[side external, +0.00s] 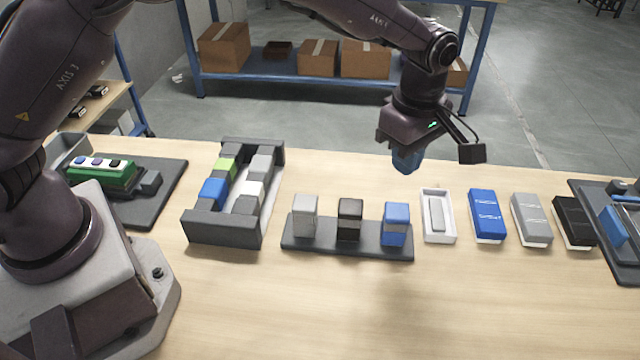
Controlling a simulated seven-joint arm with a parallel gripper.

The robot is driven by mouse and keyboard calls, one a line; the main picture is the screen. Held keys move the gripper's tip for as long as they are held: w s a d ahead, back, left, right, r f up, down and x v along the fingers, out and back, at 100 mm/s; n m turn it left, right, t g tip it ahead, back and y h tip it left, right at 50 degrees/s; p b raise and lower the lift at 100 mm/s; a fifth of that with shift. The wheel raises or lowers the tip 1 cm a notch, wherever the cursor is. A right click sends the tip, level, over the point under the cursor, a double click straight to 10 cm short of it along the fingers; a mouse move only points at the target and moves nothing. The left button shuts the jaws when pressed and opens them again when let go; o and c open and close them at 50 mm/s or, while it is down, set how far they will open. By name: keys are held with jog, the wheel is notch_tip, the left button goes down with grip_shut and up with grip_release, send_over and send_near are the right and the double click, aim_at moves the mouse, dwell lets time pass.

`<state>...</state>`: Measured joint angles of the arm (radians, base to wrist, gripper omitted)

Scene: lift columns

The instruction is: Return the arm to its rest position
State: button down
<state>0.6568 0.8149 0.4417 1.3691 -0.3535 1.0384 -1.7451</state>
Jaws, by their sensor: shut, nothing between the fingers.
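My gripper (406,162) hangs in the upper right of the side external view, pointing down above the table, behind the white tray. Its blue fingertips are together with nothing between them. It is apart from every object on the table.
A dark base (347,249) holds grey, black and blue columns. Left of it stands a dark rack (222,233) with coloured blocks. A white tray (439,236), blue box (487,212), grey box (530,215) and black box (573,218) line the right. The table's front is clear.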

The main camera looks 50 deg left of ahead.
jog(key=s+a+r+m+t, duration=0.1)
jog(key=s+a+r+m, duration=0.4)
jog(key=s, duration=0.3)
jog(key=s+a+r+m+t, duration=0.2)
jog(key=s+a+r+m, duration=0.4)
jog(key=s, duration=0.3)
jog(key=s+a+r+m+t, duration=0.2)
jog(key=s+a+r+m, duration=0.3)
jog(key=s, duration=0.4)
jog(key=a+m, duration=0.1)
jog(key=m, duration=0.1)
jog(key=shift+s+a+r+m, duration=0.2)
jog(key=shift+a+r+m, duration=0.1)
jog(key=shift+a+r, duration=0.1)
